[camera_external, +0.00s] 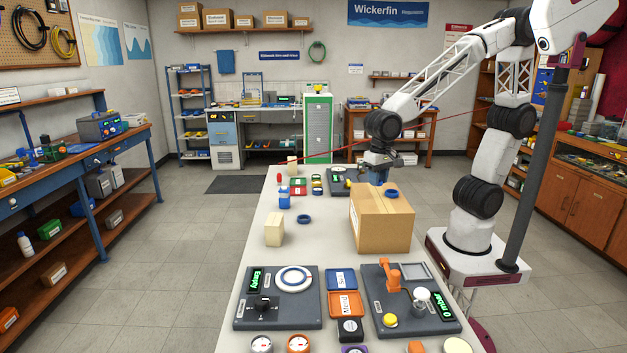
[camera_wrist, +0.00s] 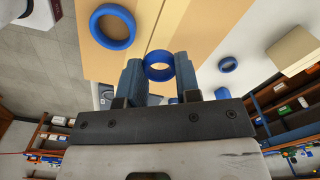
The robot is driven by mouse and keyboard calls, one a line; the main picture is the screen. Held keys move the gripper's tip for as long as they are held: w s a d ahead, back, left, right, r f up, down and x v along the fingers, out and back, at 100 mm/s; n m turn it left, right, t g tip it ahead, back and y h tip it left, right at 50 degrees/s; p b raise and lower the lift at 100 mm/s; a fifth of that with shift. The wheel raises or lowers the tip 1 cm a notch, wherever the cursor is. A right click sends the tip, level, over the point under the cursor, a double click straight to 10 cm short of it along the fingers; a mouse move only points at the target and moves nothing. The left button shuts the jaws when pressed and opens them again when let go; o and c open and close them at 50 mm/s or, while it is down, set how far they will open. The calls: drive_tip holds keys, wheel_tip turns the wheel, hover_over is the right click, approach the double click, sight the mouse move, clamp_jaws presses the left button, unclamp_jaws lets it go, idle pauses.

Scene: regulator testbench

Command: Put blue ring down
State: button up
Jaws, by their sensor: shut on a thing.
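My gripper (camera_wrist: 158,72) is shut on a small blue ring (camera_wrist: 158,66), which sits between the two fingertips in the wrist view. In the external view my gripper (camera_external: 377,178) is behind and above the cardboard box (camera_external: 383,228), and the held ring cannot be made out there. A second blue ring (camera_external: 391,192) lies on top of the box; it also shows in the wrist view (camera_wrist: 113,27). A third blue ring (camera_external: 304,219) lies flat on the white table left of the box, and it also shows in the wrist view (camera_wrist: 227,64).
A cream block (camera_external: 274,230) stands left of the box on the white table (camera_external: 245,275). Grey panels with a dial (camera_external: 277,297) and an orange arm (camera_external: 405,300) fill the near end. Small blue and coloured parts (camera_external: 298,187) lie toward the far end.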

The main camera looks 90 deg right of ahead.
sight(368, 197)
drive_tip(key=shift+w+a+f, duration=0.1)
drive_tip(key=shift+w+a, duration=0.15)
drive_tip(key=shift+w, duration=0.55)
drive_tip(key=shift+w+a+f, duration=0.1)
drive_tip(key=shift+w+a, duration=0.15)
drive_tip(key=shift+w, duration=0.55)
drive_tip(key=shift+f, duration=1.7)
drive_tip(key=shift+f, duration=0.15)
drive_tip(key=o, duration=0.9)
wheel_tip(368, 197, up, 12)
